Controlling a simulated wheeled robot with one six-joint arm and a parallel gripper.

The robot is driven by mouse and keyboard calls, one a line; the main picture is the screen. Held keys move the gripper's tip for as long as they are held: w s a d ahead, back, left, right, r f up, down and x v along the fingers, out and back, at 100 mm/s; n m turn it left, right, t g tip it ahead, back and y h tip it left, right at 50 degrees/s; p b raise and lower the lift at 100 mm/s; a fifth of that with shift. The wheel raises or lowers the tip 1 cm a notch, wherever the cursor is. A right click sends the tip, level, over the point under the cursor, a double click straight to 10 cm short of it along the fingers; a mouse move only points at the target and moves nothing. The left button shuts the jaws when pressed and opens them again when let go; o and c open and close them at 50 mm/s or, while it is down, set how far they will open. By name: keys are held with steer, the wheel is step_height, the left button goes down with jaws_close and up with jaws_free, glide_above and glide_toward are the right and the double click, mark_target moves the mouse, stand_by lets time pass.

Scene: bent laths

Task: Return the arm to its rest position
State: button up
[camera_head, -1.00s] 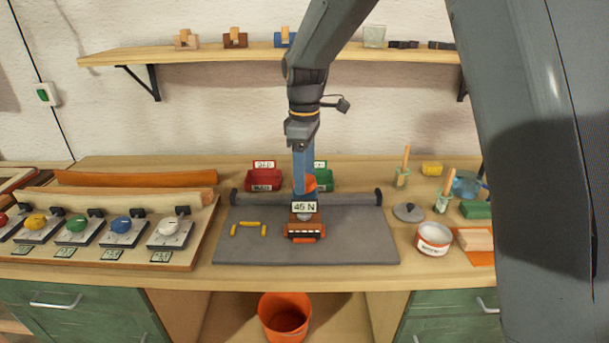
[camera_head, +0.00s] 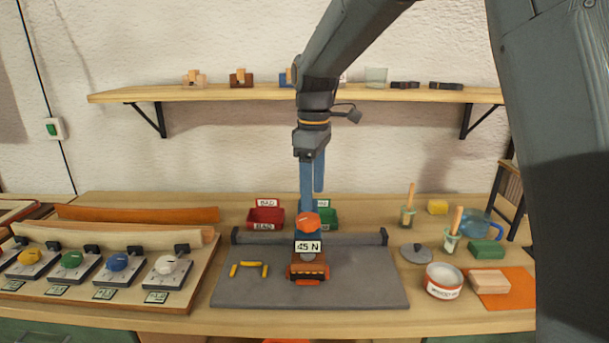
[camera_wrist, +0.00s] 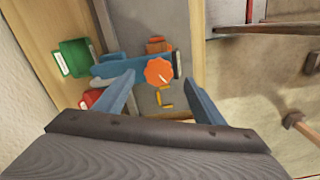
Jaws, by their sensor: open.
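My gripper (camera_head: 312,198) points down above the grey mat (camera_head: 365,287). Its two blue fingers (camera_wrist: 154,82) are spread apart with nothing between them in the wrist view. Below and beyond them is the orange knob (camera_head: 307,222) of a tester, which also shows in the wrist view (camera_wrist: 158,72). The tester has a label reading 45 N (camera_head: 307,246) and an orange-brown base (camera_head: 308,270) on the mat. In the head view the fingers overlap the tester's upper part, so the exact gap to the knob is hard to judge.
Yellow bent pieces (camera_head: 249,264) lie on the mat. A red bin (camera_head: 265,217) and a green bin (camera_head: 328,217) stand behind. A wall shelf (camera_head: 230,95) is behind my wrist. A white pot (camera_head: 443,281) stands right; a row of coloured knobs (camera_head: 118,262) left.

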steer(key=s+d+f+m, duration=0.7)
steer(key=s+d, duration=0.1)
steer(key=s, duration=0.2)
steer(key=s+d+f+m+t, duration=0.1)
steer(key=s+d+f+m, duration=0.6)
steer(key=s, duration=0.4)
steer(key=shift+s+d+f, duration=0.2)
steer(key=shift+d, duration=0.35)
